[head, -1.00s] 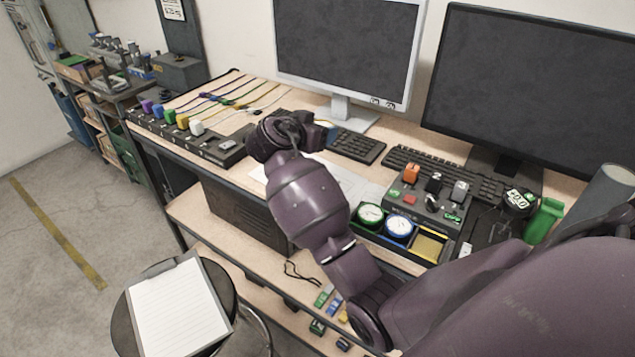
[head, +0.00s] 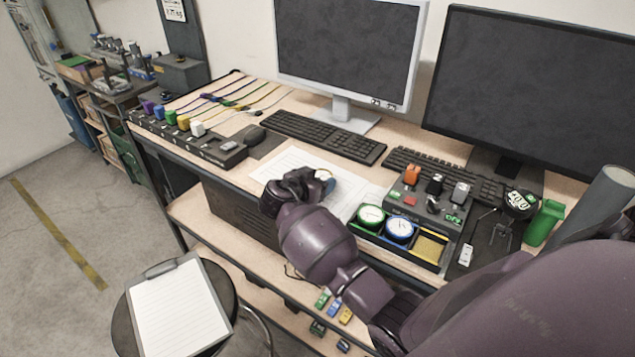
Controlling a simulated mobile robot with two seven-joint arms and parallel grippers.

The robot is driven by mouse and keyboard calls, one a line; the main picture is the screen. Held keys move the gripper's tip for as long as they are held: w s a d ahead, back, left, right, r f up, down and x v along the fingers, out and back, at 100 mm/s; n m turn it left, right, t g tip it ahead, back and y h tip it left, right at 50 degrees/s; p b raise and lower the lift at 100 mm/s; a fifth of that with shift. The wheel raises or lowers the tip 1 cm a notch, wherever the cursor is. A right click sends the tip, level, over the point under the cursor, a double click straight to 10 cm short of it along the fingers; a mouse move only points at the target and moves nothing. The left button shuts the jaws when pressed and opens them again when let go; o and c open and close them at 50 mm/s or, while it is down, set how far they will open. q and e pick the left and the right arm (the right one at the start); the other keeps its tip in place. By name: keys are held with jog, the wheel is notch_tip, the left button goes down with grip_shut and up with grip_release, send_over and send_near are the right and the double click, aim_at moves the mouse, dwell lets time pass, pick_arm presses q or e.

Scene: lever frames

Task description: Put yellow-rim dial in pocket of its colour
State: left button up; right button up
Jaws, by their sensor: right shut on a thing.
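My right gripper (head: 326,182) is over the white paper at the middle of the desk. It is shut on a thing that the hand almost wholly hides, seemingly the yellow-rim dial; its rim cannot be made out. The dark tray (head: 397,254) stands at the desk's front edge, right of my gripper. A green-rim dial (head: 371,216) sits in its left pocket and a blue-rim dial (head: 399,228) in its middle pocket. The yellow pocket (head: 430,247) at the right is empty. My left gripper is not in view.
A switch box (head: 425,206) with levers stands just behind the tray. Keyboards (head: 325,138) and two monitors (head: 345,50) are farther back. A green container (head: 544,222) and a dark tape roll (head: 519,203) are at the right. The white paper (head: 290,165) lies flat.

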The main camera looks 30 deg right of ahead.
jog(key=shift+f, duration=0.25)
jog(key=shift+f, duration=0.3)
jog(key=o, duration=1)
jog(key=shift+r, duration=0.1)
jog(key=shift+c, duration=0.2)
